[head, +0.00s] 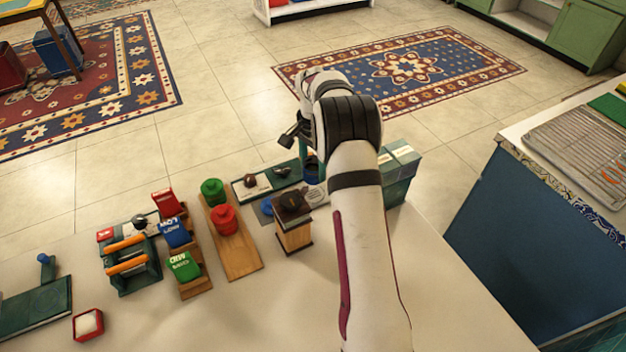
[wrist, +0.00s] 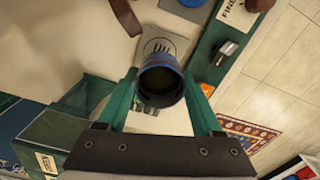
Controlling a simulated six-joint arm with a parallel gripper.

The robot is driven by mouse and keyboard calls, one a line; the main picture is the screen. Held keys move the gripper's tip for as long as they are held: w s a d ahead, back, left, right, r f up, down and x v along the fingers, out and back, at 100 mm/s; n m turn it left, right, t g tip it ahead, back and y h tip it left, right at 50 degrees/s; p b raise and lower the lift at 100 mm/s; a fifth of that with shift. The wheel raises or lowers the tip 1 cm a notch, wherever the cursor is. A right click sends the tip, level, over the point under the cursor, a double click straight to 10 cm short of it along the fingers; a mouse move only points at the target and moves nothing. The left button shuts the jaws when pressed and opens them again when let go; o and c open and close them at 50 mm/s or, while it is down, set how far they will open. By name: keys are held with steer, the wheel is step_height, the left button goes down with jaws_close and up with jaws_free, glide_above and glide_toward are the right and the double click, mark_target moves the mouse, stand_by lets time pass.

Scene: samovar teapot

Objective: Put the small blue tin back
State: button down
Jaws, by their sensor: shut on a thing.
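The small blue tin (wrist: 161,86) is between the two green fingers of my gripper (wrist: 160,76) in the wrist view. Its open, dark mouth faces the camera. My gripper is shut on it. Beyond the tin in that view lies a grey card with dark marks (wrist: 157,46). I cannot tell how high the tin is above it.
A wooden box with a dark top (head: 293,221) stands close by, beside a round blue piece (head: 267,206). A dark green tray (head: 245,190) lies behind, and a green box (head: 398,172) to the right. Green (head: 212,191) and red (head: 224,219) tins stand on a wooden board.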

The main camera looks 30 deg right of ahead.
step_height(320, 180, up, 4)
steer(key=shift+f, duration=0.25)
steer(key=s+a+r+n, duration=1.15)
steer(key=a+r, duration=0.25)
steer(key=a, duration=0.2)
steer(key=a+f+m, duration=0.2)
steer(key=f+m, duration=0.1)
steer(key=f, duration=0.5)
steer(key=w+a+f+m, duration=0.1)
steer(key=a+f+m, duration=0.2)
steer(key=f, duration=0.5)
steer(key=w+a+f+m, duration=0.1)
steer(key=a+f+m, duration=0.2)
steer(key=f+m, duration=0.2)
steer(key=shift+w+f+m, duration=0.15)
steer(key=shift+f, duration=0.6)
steer(key=shift+w+f+m, duration=0.1)
steer(key=shift+f, duration=0.65)
steer(key=shift+f, duration=0.1)
steer(key=shift+c, duration=0.2)
jaws_free()
